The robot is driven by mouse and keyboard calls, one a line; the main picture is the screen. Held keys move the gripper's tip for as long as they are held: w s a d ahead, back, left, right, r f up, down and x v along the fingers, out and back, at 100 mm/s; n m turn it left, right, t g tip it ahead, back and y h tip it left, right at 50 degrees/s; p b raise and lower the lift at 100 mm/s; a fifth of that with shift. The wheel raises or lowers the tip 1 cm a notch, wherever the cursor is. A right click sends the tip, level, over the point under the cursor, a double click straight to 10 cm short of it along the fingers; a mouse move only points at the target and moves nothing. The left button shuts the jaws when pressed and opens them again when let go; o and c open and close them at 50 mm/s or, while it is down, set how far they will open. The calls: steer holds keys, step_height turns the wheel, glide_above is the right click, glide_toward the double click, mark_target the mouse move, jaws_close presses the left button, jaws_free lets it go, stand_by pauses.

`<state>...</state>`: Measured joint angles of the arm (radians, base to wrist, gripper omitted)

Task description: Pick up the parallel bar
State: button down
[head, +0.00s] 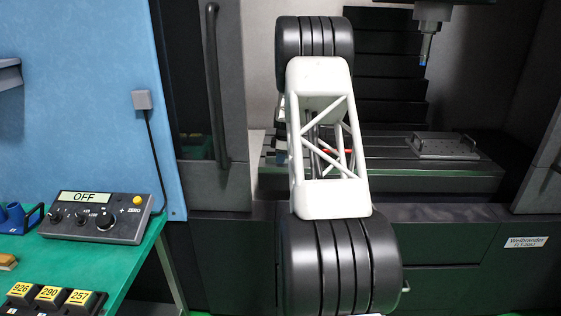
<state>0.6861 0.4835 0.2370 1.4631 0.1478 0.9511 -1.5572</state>
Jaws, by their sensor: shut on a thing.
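My arm stands upright across the middle of the head view, and its white lattice link and black joints block what lies behind. My gripper is hidden behind it, so I cannot see its fingers or anything in them. I cannot make out a parallel bar for certain. Through the lattice I see a small red piece (338,152) and some grey rods, too covered to name.
The machine's slotted table (385,145) carries a metal plate with handles (443,146) at right. A tool head (430,30) hangs above. A door with a dark handle (214,85) stands left. The green bench (125,255) holds a control box (97,217) and numbered blocks (52,297).

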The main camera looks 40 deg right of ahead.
steer(key=shift+r, duration=0.2)
steer(key=shift+r, duration=0.55)
steer(key=shift+s+a+r, duration=0.1)
steer(key=shift+s+r, duration=0.05)
steer(key=shift+r, duration=0.4)
steer(key=shift+s+a+r, duration=0.1)
steer(key=shift+r, duration=0.45)
steer(key=s+a+r, duration=0.1)
steer(key=s+a, duration=0.8)
steer(key=s, duration=0.3)
steer(key=shift+r, duration=0.2)
steer(key=shift+s+a, duration=0.1)
steer(key=shift+a, duration=0.05)
